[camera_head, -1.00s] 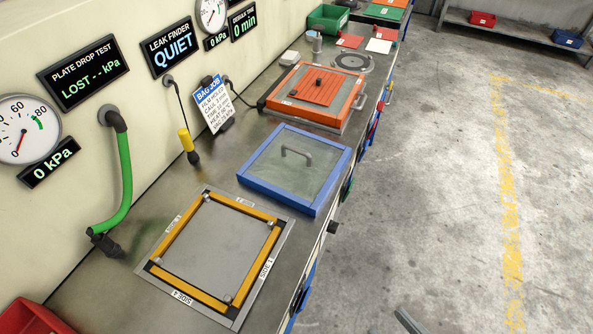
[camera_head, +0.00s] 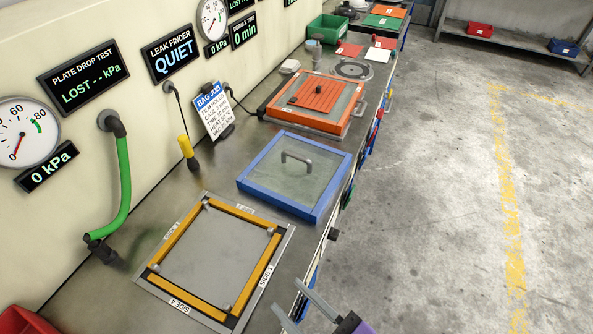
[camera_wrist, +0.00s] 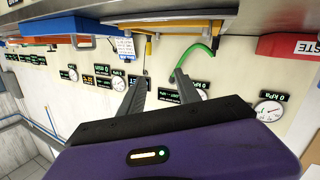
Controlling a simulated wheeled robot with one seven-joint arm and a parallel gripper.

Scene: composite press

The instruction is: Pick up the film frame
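The film frame, a blue square frame (camera_head: 255,182) with a clear pane and a grey handle (camera_head: 296,157), lies flat on the bench. Its blue edge also shows upside down in the wrist view (camera_wrist: 50,27). My gripper (camera_head: 287,295) is beside the bench's front edge, nearer than the frame and apart from it. Its two fingers are spread with nothing between them; they also show in the wrist view (camera_wrist: 161,83). Most of my arm is out of view.
A plate with yellow edge bars (camera_head: 215,255) lies in front of the blue frame. An orange framed plate (camera_head: 310,97) lies behind it. A yellow-handled probe (camera_head: 186,147) and a green hose (camera_head: 123,185) stand along the wall. The floor right of the bench is clear.

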